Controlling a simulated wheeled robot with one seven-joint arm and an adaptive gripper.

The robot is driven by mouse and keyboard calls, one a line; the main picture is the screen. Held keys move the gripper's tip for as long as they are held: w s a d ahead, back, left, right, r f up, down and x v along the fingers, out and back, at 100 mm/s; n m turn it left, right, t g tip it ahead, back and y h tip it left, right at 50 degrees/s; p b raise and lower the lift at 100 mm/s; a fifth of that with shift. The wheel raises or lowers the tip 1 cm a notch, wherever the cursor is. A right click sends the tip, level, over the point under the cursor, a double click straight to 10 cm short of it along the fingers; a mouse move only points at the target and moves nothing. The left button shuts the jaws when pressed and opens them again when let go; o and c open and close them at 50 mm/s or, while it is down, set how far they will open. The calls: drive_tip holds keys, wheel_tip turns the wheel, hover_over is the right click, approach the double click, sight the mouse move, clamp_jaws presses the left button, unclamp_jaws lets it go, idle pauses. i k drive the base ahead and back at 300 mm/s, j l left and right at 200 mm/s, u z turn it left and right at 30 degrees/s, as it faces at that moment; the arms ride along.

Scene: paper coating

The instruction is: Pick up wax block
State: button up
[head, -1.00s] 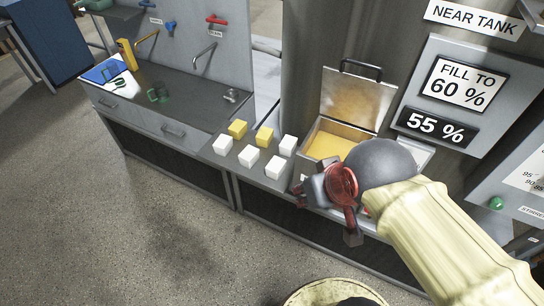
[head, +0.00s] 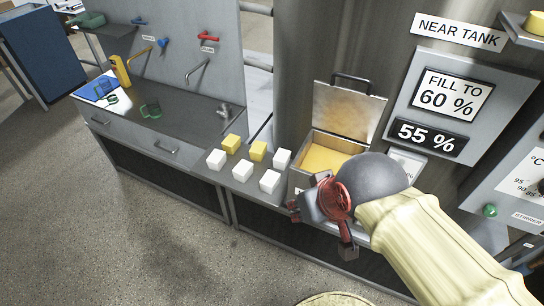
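Several small blocks stand on the metal ledge to the left of the open tank. Two are yellow, a rear one (head: 231,143) and one to its right (head: 258,150). The others are white, at the left (head: 216,159), middle (head: 243,170), front right (head: 269,181) and right (head: 281,158). No label shows which are wax. My gripper (head: 320,226), with red and dark grey parts, hangs in front of the tank, to the right of the blocks and apart from them. Its fingers look spread, with nothing seen between them.
The open tank (head: 310,150) holds yellow material, with its lid (head: 346,111) raised. Its sign reads "FILL TO 60 %" (head: 450,94) above "55 %" (head: 427,137). A counter (head: 185,108) with taps and a yellow bottle (head: 120,71) stands left. The floor in front is clear.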

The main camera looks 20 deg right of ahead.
sight(269, 182)
drive_tip(key=j+z, duration=0.1)
drive_tip(key=z, duration=0.35)
drive_tip(key=j+z, duration=0.15)
drive_tip(key=z, duration=0.3)
drive_tip(key=j+z, duration=0.15)
drive_tip(key=z, duration=0.25)
drive_tip(key=j+z, duration=0.15)
drive_tip(key=z, duration=0.3)
drive_tip(key=k+j+z, duration=0.2)
drive_tip(key=j, duration=0.35)
drive_tip(key=k+j+z, duration=0.25)
drive_tip(key=j, duration=0.25)
drive_tip(key=k+j+z, duration=0.2)
drive_tip(key=j, duration=0.3)
drive_tip(key=k+j+z, duration=0.25)
drive_tip(key=j, duration=0.2)
drive_tip(key=k+j, duration=0.25)
